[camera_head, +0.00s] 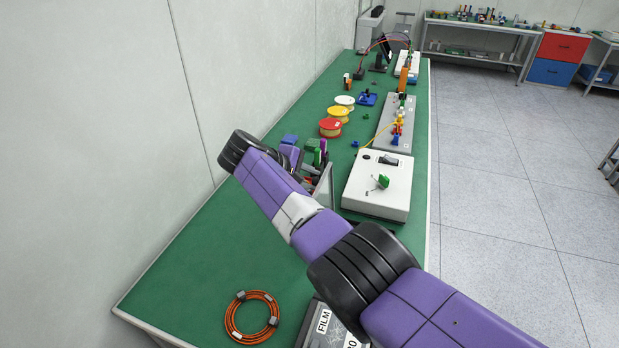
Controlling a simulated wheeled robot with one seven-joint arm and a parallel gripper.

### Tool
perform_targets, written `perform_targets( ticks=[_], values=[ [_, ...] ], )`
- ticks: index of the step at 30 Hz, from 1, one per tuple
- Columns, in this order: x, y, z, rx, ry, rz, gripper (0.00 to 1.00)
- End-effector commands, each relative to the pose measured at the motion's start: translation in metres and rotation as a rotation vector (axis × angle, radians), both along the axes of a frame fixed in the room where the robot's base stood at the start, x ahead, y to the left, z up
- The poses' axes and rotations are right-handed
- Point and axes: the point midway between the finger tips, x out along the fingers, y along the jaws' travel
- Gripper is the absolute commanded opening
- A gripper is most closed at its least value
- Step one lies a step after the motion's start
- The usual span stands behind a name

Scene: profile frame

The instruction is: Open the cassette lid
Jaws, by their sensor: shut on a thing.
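A dark grey box (315,340) with white labels, one reading "FILM", lies at the bottom edge of the view. It appears to be the cassette. Only its upper left part shows; my purple arm and the picture edge hide the rest. I cannot tell how its lid stands. My arm crosses the view from the lower right to the upper left. My gripper is not visible; it seems to be hidden behind the arm, so its relation to the box cannot be seen.
An orange cable coil (252,317) lies left of the box. A white device (378,185) with a green knob stands beyond the arm. Spools (331,128) and small parts fill the far bench. The left front of the green bench top (205,265) is clear, beside a wall.

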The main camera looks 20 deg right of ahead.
Motion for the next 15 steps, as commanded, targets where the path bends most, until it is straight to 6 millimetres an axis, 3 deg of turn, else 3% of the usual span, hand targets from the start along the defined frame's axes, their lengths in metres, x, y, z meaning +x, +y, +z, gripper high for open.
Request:
perform_targets(
  ticks=[5,6,8,15],
  values=[
    [-0.0008,-0.0001,-0.0037,0.004,0.004,0.001,0.0],
    [-0.0008,-0.0001,-0.0038,0.004,0.004,0.001,0.34],
    [-0.0009,-0.0001,-0.0037,0.003,0.004,0.0,0.46],
    [-0.0007,0.0,-0.0021,0.002,0.002,0.0,0.46]
  ],
)
